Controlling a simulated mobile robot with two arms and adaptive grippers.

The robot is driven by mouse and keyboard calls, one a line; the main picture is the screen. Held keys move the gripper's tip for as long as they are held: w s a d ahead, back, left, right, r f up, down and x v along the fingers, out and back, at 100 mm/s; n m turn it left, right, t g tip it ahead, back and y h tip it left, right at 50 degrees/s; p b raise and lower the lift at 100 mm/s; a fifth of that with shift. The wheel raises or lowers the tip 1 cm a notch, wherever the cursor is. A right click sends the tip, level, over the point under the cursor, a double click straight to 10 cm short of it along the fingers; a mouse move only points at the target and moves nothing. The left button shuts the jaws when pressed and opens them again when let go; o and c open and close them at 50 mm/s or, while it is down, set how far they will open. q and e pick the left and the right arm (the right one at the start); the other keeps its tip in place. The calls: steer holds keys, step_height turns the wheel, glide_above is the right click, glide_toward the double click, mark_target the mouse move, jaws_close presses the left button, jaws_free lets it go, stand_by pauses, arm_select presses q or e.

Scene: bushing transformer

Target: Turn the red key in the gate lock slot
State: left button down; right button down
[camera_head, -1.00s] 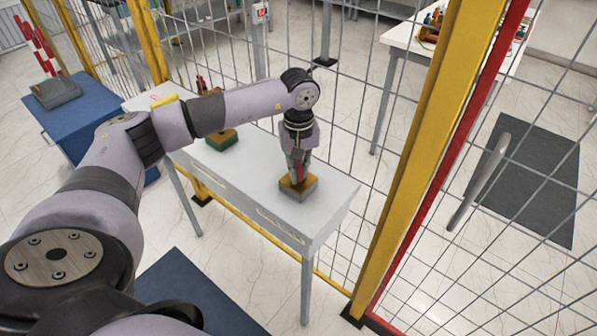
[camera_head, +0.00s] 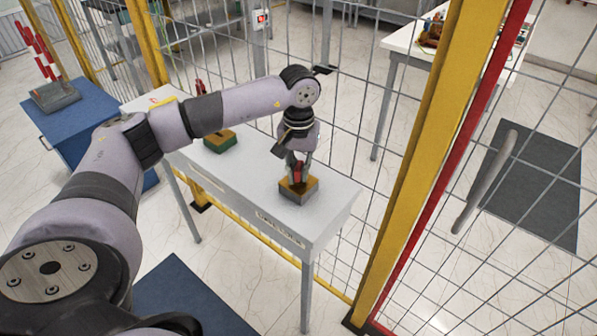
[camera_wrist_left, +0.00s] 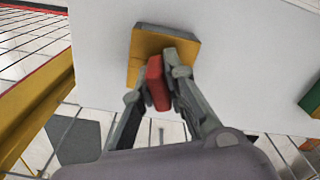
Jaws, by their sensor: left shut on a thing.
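The red key (camera_head: 298,172) stands at a yellow-topped grey block (camera_head: 299,190) on the white table (camera_head: 335,205). My left gripper (camera_head: 298,165) points down over this block and is shut on the red key. In the left wrist view the red key (camera_wrist_left: 157,82) sits between the two fingers (camera_wrist_left: 160,80), with the yellow block (camera_wrist_left: 150,42) just beyond it. The key's lower end is hidden, so I cannot tell how deep it sits in the block. My right gripper is not in view.
A green-and-yellow block (camera_head: 220,140) stands farther left on the table, behind my arm. A blue cabinet (camera_head: 75,115) with red-and-white posts is at the left. A mesh fence with a yellow post (camera_head: 405,170) runs behind and right of the table.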

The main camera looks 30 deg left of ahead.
mark_target(299, 165)
arm_select(q)
steer(key=m+b, duration=0.2)
steer(key=m, duration=0.2)
steer(key=c, duration=1.5)
jaws_free()
steer(key=shift+d+m, duration=0.1)
steer(key=shift+m, duration=0.2)
steer(key=shift+c, duration=0.2)
steer(key=shift+r, duration=0.25)
step_height(299, 165, up, 12)
steer(key=shift+f, duration=0.2)
